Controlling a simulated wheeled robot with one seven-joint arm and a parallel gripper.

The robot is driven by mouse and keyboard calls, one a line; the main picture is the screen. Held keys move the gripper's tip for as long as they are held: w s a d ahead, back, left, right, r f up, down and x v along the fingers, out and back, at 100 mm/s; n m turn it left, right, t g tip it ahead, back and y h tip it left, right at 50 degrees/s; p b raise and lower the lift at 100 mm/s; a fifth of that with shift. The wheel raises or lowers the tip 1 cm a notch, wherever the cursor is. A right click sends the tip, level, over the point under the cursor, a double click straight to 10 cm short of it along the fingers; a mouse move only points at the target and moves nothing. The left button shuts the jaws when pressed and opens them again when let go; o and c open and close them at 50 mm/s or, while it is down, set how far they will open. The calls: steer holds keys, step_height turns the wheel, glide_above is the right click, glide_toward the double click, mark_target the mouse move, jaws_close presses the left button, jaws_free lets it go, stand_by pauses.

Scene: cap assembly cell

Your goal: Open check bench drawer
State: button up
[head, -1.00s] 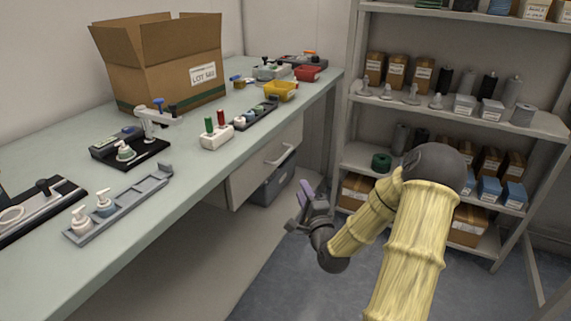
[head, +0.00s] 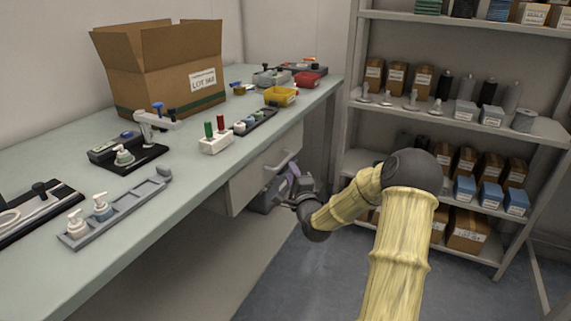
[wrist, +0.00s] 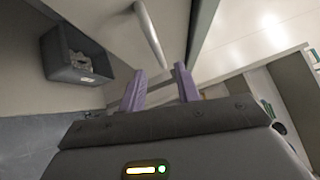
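The check bench drawer (head: 248,183) sits under the bench top at the bench's far end. Its front appears closed or nearly so. Its pale bar handle (head: 283,160) shows in the head view, and the handle also shows in the wrist view (wrist: 150,35), just beyond the fingers. My gripper (head: 289,178) is in front of the drawer, a little below the handle. In the wrist view its two purple fingers (wrist: 160,88) stand apart with nothing between them. I see no contact with the handle.
A grey bin (wrist: 75,57) stands under the bench, close to the drawer. The bench top (head: 200,175) holds a cardboard box (head: 165,65), a yellow tray (head: 281,96) and several fixtures. A loaded shelf rack (head: 345,125) stands to the right. Floor (head: 320,280) in front is clear.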

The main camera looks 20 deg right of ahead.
mark_target(286, 159)
steer(key=w, duration=0.4)
steer(key=w+d+r+b, duration=0.1)
steer(key=w, duration=0.1)
steer(key=shift+w, duration=0.4)
steer(key=shift+c, duration=0.3)
jaws_close()
